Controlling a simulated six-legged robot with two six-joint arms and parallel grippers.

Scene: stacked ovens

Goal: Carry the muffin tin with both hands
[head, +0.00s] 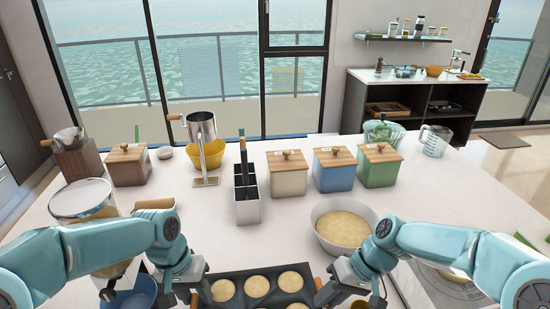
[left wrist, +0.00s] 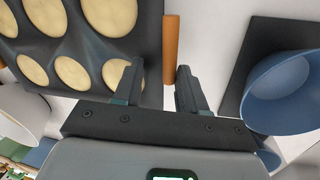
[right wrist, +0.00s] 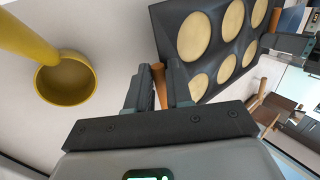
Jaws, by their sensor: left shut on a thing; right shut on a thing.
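The dark muffin tin (head: 240,274), its cups filled with pale round batter, lies at the bottom centre of the head view, partly cut off. My left gripper (head: 196,297) is at its left end and my right gripper (head: 327,291) at its right end. In the left wrist view, the left fingers (left wrist: 158,78) are shut on an orange-brown handle (left wrist: 170,45) of the tin (left wrist: 152,30). In the right wrist view, the right fingers (right wrist: 158,75) are shut on the other handle (right wrist: 159,88). I cannot tell whether the tin touches the counter.
A white bowl of batter (head: 343,228) stands just beyond my right gripper. A blue bowl (head: 135,294) is left of my left gripper. A utensil holder (head: 247,205) and several lidded canisters (head: 334,175) stand further back. The white counter between the holder and the tin is clear.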

